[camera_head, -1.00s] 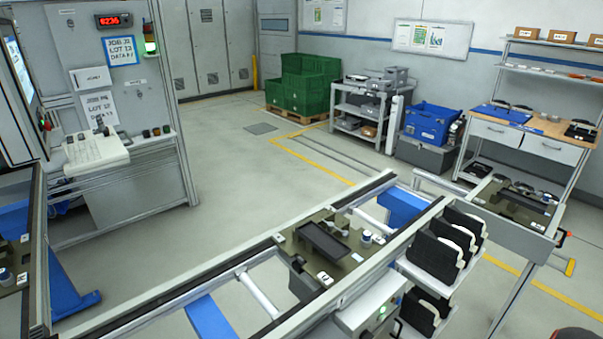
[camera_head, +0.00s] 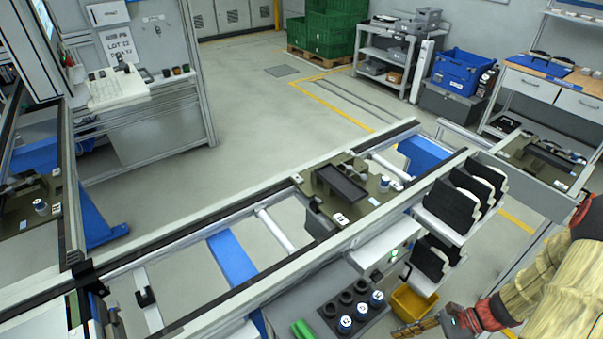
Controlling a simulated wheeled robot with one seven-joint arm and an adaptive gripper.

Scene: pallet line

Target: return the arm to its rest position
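My arm (camera_head: 560,285) shows at the lower right of the head view. It has a tan ribbed covering with dark red and black joint parts. It is bent, and a dark section of it with a small green light (camera_head: 456,320) reaches left along the bottom edge. No held object shows.
A conveyor rail (camera_head: 235,290) crosses the front, carrying a pallet with a dark tray (camera_head: 340,184). Black holders (camera_head: 466,196), a yellow bin (camera_head: 412,303) and a rack of cups (camera_head: 350,312) lie near my arm. Open floor (camera_head: 260,125) lies beyond.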

